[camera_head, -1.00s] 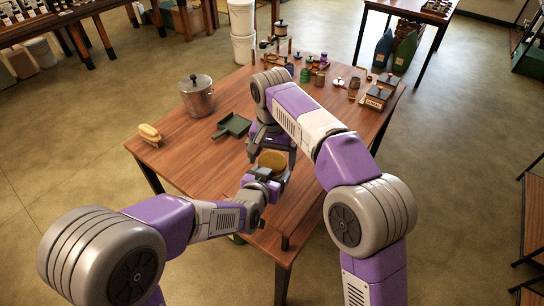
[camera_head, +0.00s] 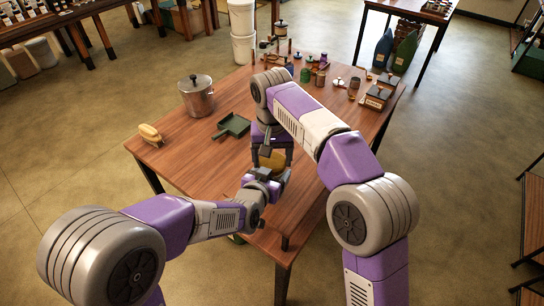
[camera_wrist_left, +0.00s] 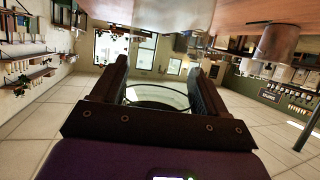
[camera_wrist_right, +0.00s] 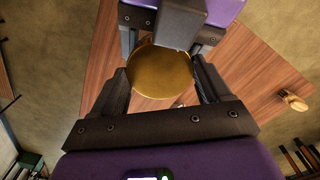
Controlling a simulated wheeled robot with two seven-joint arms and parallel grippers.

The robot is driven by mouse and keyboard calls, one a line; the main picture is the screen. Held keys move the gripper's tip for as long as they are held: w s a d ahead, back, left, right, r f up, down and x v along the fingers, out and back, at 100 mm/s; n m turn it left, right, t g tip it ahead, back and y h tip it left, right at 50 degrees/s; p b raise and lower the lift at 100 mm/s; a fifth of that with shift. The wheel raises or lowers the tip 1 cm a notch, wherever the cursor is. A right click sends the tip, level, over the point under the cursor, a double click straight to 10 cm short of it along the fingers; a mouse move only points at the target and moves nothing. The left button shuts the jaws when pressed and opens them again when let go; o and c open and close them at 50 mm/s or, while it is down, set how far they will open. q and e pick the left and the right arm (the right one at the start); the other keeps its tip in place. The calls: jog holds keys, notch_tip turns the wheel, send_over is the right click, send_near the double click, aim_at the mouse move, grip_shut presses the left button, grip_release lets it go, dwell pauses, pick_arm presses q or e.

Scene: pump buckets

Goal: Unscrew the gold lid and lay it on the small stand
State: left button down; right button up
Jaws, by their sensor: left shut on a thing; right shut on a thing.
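The gold lid (camera_head: 275,160) is a round, flat disc near the table's front, partly hidden by my grippers. In the right wrist view the lid (camera_wrist_right: 160,72) lies between the fingers of my right gripper (camera_wrist_right: 162,88), which is shut on it from above. My left gripper (camera_head: 266,178) is shut on a clear glass jar, whose round edge (camera_wrist_left: 157,98) shows between its fingers in the left wrist view. The jar is mostly hidden in the head view. I cannot make out whether lid and jar still touch. I cannot pick out the small stand with certainty.
A metal pot (camera_head: 196,97), a green dustpan (camera_head: 235,125) and a yellowish brush (camera_head: 149,132) stand on the left of the wooden table (camera_head: 190,150). Several small jars and boxes (camera_head: 378,96) crowd the back right. Bare wood lies between the brush and my grippers.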

jog(key=o, duration=1.1)
jog(key=shift+r, duration=2.3)
pick_arm(q)
grip_release()
